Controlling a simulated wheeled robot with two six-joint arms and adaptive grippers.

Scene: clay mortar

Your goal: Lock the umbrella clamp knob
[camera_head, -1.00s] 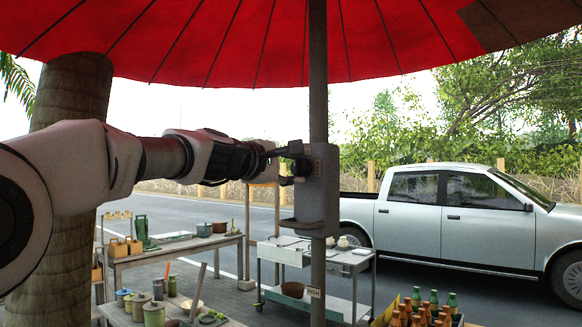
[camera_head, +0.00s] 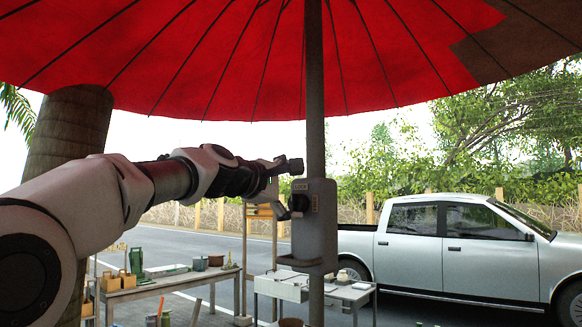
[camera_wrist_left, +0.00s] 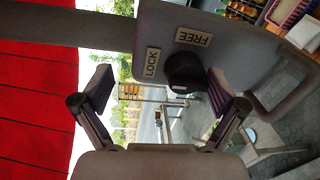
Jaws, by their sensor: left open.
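The grey clamp box (camera_head: 326,222) is on the umbrella pole (camera_head: 315,100). A small pale mark shows on the knob's lower edge in the wrist view. In the head view, the knob (camera_head: 298,203) is partly hidden. My left gripper (camera_head: 290,188) is open and empty, just left of the box. One fingertip is above the box top and the other near the knob. In the wrist view, the knob appears nearer the right finger. My right gripper is out of view.
The red umbrella canopy (camera_head: 240,70) spreads overhead. A loop-shaped handle (camera_head: 306,264) sticks out low on the clamp. Worktables (camera_head: 150,286) and a metal cart (camera_head: 350,292) stand below, and a silver pickup (camera_head: 450,250) is behind. A trunk (camera_head: 70,135) stands at left.

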